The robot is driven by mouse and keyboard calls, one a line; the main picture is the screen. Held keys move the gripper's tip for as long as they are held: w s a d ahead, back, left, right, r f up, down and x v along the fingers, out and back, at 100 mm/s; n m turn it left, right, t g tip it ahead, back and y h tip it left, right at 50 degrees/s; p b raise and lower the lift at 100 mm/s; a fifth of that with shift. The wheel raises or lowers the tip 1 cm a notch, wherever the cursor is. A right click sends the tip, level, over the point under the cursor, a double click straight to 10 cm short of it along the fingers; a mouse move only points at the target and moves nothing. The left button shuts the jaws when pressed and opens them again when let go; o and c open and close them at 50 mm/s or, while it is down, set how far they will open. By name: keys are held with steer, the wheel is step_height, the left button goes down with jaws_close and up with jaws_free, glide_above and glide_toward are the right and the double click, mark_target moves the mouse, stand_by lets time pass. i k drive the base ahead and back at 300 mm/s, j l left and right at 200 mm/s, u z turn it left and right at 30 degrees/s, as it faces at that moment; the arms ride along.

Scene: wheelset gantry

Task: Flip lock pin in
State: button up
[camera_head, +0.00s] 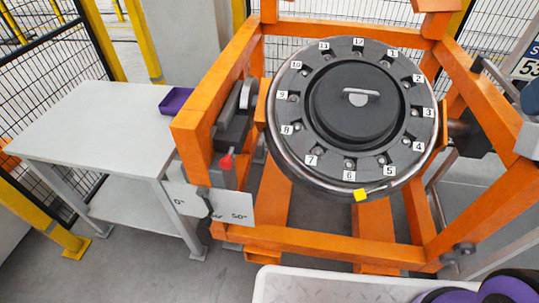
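A round dark wheel (295,125) with numbered white labels 1 to 12 around its face sits tilted in an orange gantry frame (330,245). A small red knob (226,163) shows on the left side of the frame, above a white angle plate (235,208) marked 0° and 50°. A dark lever or pointer (207,203) lies over this plate. The red knob may be the lock pin; I cannot tell whether it is in or out. My gripper is not in view.
A grey table (90,125) stands on the left with a purple bin (176,101) at its right edge. A yellow tag (360,195) is at the wheel's lower rim. Mesh fencing (40,70) stands behind. Floor (150,270) is clear at the lower left.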

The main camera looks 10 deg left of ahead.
mark_target(226, 163)
steer(key=u, duration=0.4)
steer(key=k+u, duration=0.1)
steer(key=u, duration=0.3)
steer(key=j+u, duration=0.1)
steer(key=u, duration=0.3)
steer(key=k+u, duration=0.1)
steer(key=u, duration=0.35)
